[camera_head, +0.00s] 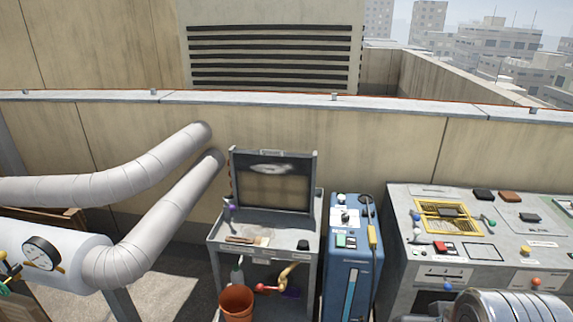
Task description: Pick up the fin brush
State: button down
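A small brush with a brown handle and pale bristles, which looks like the fin brush (240,240), lies on the top of the grey work stand (285,232). It lies flat, left of the middle of the top, in front of the stand's upright framed panel (275,208). Nothing touches it from above. My gripper is not in view.
Right of the stand are a blue cabinet (348,285) and a grey control bench (470,255). Large pipes (160,166) and a gauge (40,253) fill the left. An orange bucket (236,303) stands low in front of the stand. A parapet wall (380,150) closes the back.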

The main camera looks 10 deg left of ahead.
aim_at(259, 241)
jog(key=k, duration=0.65)
jog(key=u, duration=0.25)
jog(key=i, duration=0.45)
jog(key=u, duration=0.75)
jog(key=i, duration=0.55)
jog(key=u, duration=0.6)
jog(key=i, duration=1.15)
jog(key=u, duration=0.15)
